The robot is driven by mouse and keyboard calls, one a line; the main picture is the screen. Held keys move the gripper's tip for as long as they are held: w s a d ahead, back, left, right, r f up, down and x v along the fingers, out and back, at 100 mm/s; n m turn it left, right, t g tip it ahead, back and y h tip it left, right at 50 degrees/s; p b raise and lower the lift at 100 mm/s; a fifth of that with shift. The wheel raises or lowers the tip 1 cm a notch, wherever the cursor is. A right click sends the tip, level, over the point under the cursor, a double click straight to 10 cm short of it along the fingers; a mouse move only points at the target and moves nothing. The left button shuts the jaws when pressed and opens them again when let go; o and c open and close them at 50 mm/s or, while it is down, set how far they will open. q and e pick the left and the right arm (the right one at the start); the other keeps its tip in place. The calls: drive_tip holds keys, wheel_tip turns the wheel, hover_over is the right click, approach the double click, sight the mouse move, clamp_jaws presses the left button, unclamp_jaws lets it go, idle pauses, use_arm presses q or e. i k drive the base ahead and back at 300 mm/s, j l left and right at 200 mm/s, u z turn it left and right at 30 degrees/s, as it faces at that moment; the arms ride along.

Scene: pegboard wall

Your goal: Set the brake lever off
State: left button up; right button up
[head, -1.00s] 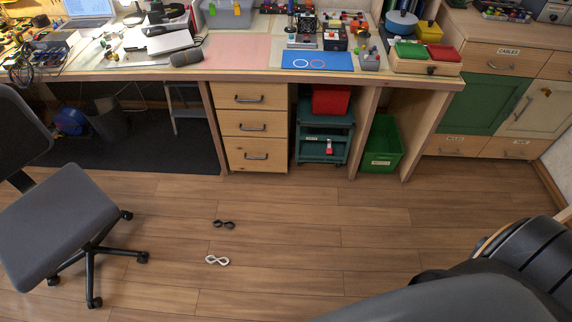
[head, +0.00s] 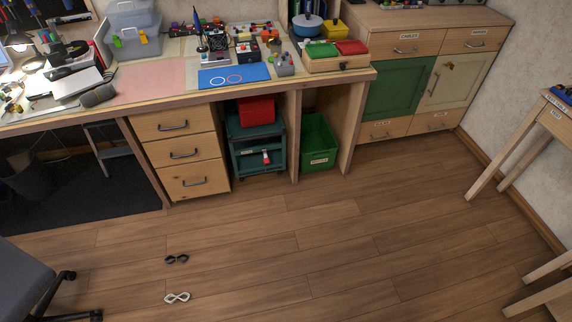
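A small red lever with a pale part (head: 266,157) shows on the front of a dark green cart (head: 257,138) under the desk. It is probably the brake lever, but it is too small to tell its setting. A small white label is beside it on the cart front. A red bin (head: 257,110) sits on top of the cart. Neither of my grippers is in view.
A wooden drawer unit (head: 182,153) stands left of the cart and a green crate (head: 319,144) right of it. A black figure-eight piece (head: 176,259) and a white one (head: 177,297) lie on the floor. An office chair (head: 25,285) is at lower left. Floor before the cart is clear.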

sight(266, 160)
drive_tip(key=i+l+z, duration=0.1)
drive_tip(key=i+l, duration=0.65)
drive_tip(key=i+l+z, duration=0.1)
drive_tip(key=i+l, duration=0.55)
drive_tip(key=i, duration=0.2)
